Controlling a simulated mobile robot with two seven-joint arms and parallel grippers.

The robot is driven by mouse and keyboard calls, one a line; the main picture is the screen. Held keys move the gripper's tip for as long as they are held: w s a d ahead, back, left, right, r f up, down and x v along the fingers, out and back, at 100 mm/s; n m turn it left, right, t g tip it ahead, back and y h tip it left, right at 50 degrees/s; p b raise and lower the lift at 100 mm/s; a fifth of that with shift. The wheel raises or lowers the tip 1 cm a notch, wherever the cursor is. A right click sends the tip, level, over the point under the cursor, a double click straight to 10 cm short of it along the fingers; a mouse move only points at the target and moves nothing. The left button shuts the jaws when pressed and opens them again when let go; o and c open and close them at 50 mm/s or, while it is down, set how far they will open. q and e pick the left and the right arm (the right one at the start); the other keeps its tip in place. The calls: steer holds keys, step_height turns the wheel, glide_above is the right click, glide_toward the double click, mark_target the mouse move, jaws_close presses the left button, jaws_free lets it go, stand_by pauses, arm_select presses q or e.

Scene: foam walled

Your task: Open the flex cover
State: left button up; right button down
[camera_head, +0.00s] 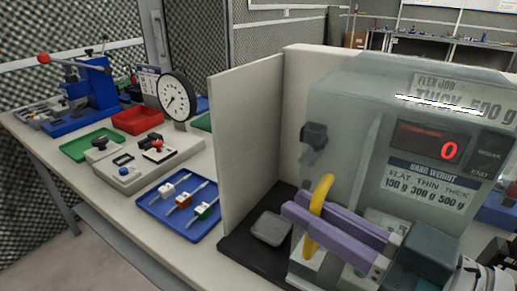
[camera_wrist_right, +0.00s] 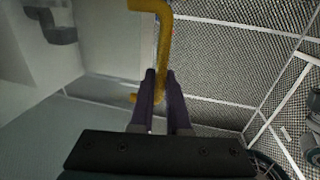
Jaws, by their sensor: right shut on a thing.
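The flex cover (camera_head: 345,105) is a see-through grey hood on the flex machine at the right of the head view. Its yellow handle (camera_head: 325,186) is a curved bar at the cover's lower left; it also shows in the right wrist view (camera_wrist_right: 163,35). My right gripper (camera_head: 288,208) has two purple fingers, which reach in from the lower right and are shut on the handle. They also show in the wrist view (camera_wrist_right: 160,76). I cannot tell how far the cover stands from its closed position. My left gripper is not in view.
A cream panel (camera_head: 248,140) stands left of the machine. A grey block (camera_head: 270,228) sits on the black base. A red display (camera_head: 449,151) reads 0. Left on the bench are a blue tray (camera_head: 160,208) with several small parts, a dial gauge (camera_head: 175,96) and a blue press (camera_head: 90,85).

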steer(key=v, duration=0.5)
steer(key=shift+w+d+p, duration=0.35)
steer(key=shift+p, duration=0.05)
steer(key=c, duration=1.2)
jaws_free()
steer(key=shift+o, duration=0.2)
steer(key=v, duration=1)
steer(key=shift+b, duration=0.4)
